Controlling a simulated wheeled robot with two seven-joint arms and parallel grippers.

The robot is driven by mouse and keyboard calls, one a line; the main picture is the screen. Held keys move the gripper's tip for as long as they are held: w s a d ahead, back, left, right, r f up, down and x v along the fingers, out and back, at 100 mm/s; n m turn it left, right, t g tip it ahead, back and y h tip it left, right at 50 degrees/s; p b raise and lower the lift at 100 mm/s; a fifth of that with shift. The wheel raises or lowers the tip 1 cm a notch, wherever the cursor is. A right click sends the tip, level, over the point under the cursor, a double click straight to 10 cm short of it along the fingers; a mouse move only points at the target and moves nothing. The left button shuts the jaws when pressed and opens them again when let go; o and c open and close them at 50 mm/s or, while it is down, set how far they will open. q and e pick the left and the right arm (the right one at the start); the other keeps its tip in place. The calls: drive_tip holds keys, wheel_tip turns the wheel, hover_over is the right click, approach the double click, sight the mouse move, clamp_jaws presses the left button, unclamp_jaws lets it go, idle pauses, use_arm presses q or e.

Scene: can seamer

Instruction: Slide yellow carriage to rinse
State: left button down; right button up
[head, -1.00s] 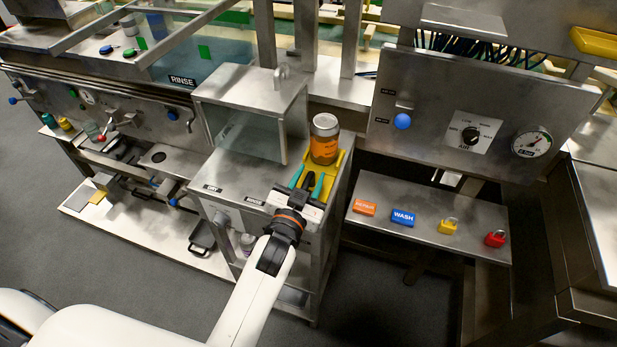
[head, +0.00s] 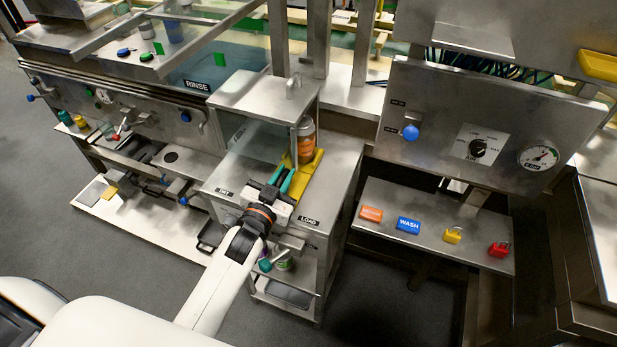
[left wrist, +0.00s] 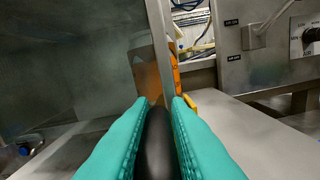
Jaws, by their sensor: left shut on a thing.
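The yellow carriage (head: 304,180) sits on the steel bench at the right edge of the glass-sided booth (head: 262,95). An orange jar with a metal lid (head: 306,142) stands upright on it, partly hidden by the booth's corner post. My left gripper (head: 280,180) has teal fingers shut on the carriage's black handle (left wrist: 157,145), on the near side. In the left wrist view the jar (left wrist: 174,70) shows beside the post and partly through the glass, with a bit of yellow carriage (left wrist: 190,97) by the fingers. My right gripper is not in view.
A LOAD label (head: 310,221) is on the bench's front edge, right of my gripper. A RINSE sign (head: 197,85) is behind, at left. The bench right of the carriage is clear. A side shelf (head: 380,190) holds tags and padlocks.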

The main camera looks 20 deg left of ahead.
use_arm(q)
drive_tip(key=a, duration=0.3)
drive_tip(key=shift+d, duration=0.1)
drive_tip(key=c, duration=1.6)
unclamp_jaws()
drive_tip(key=shift+o, duration=1)
drive_tip(key=s+b, duration=0.1)
drive_tip(key=s, duration=1.1)
drive_tip(key=shift+a+b, duration=0.2)
drive_tip(key=shift+b, duration=0.15)
